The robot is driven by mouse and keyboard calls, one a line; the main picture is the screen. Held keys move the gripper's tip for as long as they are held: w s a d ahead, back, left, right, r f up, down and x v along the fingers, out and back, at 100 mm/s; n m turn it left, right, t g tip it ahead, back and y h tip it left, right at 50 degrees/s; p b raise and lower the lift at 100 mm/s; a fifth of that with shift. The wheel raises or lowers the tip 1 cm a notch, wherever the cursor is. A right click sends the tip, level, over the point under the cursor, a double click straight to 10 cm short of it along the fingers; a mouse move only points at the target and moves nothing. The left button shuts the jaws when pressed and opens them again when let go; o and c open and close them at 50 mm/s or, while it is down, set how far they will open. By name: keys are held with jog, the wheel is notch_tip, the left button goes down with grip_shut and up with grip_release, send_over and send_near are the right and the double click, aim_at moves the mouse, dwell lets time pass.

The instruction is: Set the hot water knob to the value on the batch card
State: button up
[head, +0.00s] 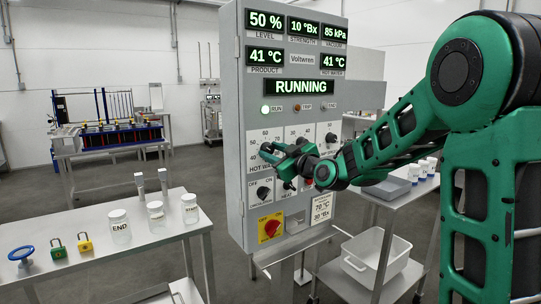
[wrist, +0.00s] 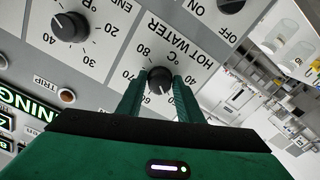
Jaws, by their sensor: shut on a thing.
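The hot water knob (wrist: 160,78) is a round dark knob on a white plate with a °C scale. My gripper (wrist: 160,92) is shut on it, one green finger on each side. The numbers 80, 70 and 60 show around it, but its pointer is too small to read surely. In the head view my gripper (head: 272,151) covers most of the hot water dial at the left of the panel (head: 236,120). The batch card (head: 321,207), low on the panel, reads 70 °C and 30 °Bx. The product and hot water displays (head: 334,62) both read 41 °C.
A second dial knob (wrist: 69,27) is beside the hot water plate, and an on/off knob (wrist: 231,3) is on its other side. A red-and-yellow switch (head: 270,227) is below. A steel table (head: 165,232) with jars and padlocks stands left; a white bin (head: 375,258) is lower right.

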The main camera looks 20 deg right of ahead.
jog(key=m, duration=0.5)
jog(key=shift+f+m, duration=0.15)
jog(key=shift+m, duration=0.15)
jog(key=m, duration=1.1)
jog(key=shift+m, duration=0.4)
jog(key=m, duration=0.5)
jog(key=shift+m, duration=0.3)
jog(key=o, duration=1)
